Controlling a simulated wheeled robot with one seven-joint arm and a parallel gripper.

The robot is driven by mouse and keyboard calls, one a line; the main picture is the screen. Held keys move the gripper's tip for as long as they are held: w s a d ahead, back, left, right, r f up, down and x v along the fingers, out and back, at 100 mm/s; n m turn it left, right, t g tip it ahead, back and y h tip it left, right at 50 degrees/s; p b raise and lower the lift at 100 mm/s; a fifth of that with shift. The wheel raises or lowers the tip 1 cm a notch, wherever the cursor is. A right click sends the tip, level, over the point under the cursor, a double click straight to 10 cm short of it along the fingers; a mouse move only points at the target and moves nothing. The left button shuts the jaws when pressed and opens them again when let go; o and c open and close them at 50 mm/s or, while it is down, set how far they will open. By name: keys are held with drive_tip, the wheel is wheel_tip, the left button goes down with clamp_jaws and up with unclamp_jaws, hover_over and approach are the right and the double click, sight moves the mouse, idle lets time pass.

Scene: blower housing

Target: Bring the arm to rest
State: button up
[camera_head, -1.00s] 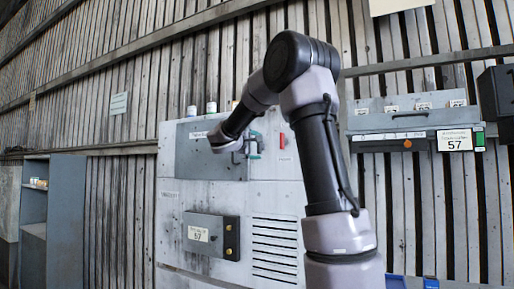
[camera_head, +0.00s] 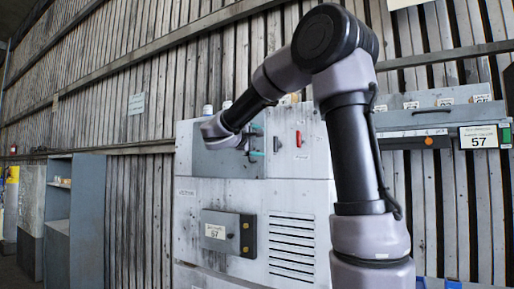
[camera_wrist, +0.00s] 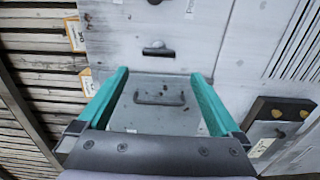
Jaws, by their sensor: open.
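My gripper (camera_wrist: 160,100) is open, with its two teal fingers spread wide and nothing seen between them. In the head view my gripper (camera_head: 255,142) shows small, in front of the upper part of the grey-white cabinet. My arm is raised, bent at a dark elbow joint at top centre, its forearm sloping down to the left. In the wrist view a grey panel with a handle (camera_wrist: 160,97) lies beyond the fingers; I cannot tell the gap to it. The gripper partly covers the cabinet's dark upper panel (camera_head: 208,160).
The cabinet (camera_head: 250,192) carries a box labelled 57 (camera_head: 228,233), a vent and a red handle (camera_head: 299,139). At right, a wall-mounted unit (camera_head: 425,118) has a 57 sign (camera_head: 479,137). An open blue-grey shelf (camera_head: 75,205) stands at left. Floor shows at far left.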

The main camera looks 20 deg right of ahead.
drive_tip(key=s+d+f+m+g+y, duration=0.2)
drive_tip(key=s+f+g+y, duration=0.1)
drive_tip(key=s+f, duration=0.4)
drive_tip(key=s+d+f+m+g+y, duration=0.25)
drive_tip(key=s+f, duration=0.25)
drive_tip(key=s, duration=0.4)
drive_tip(key=s+a+f+m+t+y, duration=0.1)
drive_tip(key=s+a+f+m+y, duration=0.6)
drive_tip(key=s+a+y, duration=0.3)
drive_tip(key=s+a+f, duration=0.1)
drive_tip(key=s+a, duration=0.2)
drive_tip(key=shift+a+t+y, duration=0.3)
drive_tip(key=shift+t+y, duration=0.05)
drive_tip(key=shift+s, duration=0.1)
